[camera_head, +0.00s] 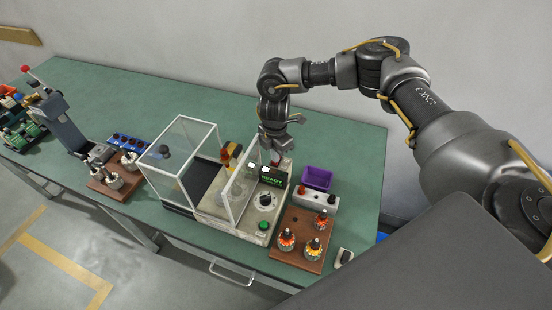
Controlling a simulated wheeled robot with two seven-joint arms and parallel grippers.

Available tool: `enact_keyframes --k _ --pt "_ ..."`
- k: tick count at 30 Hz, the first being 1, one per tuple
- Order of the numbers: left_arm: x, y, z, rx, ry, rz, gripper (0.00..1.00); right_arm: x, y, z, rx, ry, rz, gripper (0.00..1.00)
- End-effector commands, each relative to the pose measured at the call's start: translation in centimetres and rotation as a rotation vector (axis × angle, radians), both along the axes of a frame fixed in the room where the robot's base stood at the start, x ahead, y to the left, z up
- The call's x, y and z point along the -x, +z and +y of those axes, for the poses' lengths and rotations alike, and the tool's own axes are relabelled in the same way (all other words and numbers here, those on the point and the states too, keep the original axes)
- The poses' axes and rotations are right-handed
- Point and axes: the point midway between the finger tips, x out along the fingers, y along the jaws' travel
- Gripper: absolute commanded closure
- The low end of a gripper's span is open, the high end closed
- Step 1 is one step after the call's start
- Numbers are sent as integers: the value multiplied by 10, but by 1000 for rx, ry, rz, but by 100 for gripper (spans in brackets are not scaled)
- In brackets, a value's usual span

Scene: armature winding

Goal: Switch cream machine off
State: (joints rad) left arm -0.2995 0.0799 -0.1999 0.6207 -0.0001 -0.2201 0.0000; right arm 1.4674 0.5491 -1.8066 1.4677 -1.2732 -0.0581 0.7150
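The cream machine (247,227) stands on the green bench at the centre, with a clear guard beside its control panel. Its small dark display (272,176) is lit with green text that seems to read READY. A black knob (265,199) and a green button (263,225) sit on the panel below the display. My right gripper (277,153) points down at the back of the panel, just behind the display. Its fingertips are small and partly hidden, so I cannot tell whether they touch anything or are open. A switch is not clearly visible there. My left gripper is out of view.
A clear-walled enclosure (181,133) stands left of the panel. Right are a purple bin (317,178) and a brown board (289,255) with several wound armatures. A grey press (62,125) and another brown board (115,187) stand left. The bench's back right is clear.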

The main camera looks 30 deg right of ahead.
Motion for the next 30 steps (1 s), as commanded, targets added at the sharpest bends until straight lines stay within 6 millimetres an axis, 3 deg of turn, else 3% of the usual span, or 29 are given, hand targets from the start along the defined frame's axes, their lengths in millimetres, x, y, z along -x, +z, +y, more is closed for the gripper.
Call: enact_keyframes --k 8,30 --pt "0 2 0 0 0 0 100 0 2 -1 1 -1 0 100" --pt "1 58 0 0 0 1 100 0 64 0 0 -1 1 100"
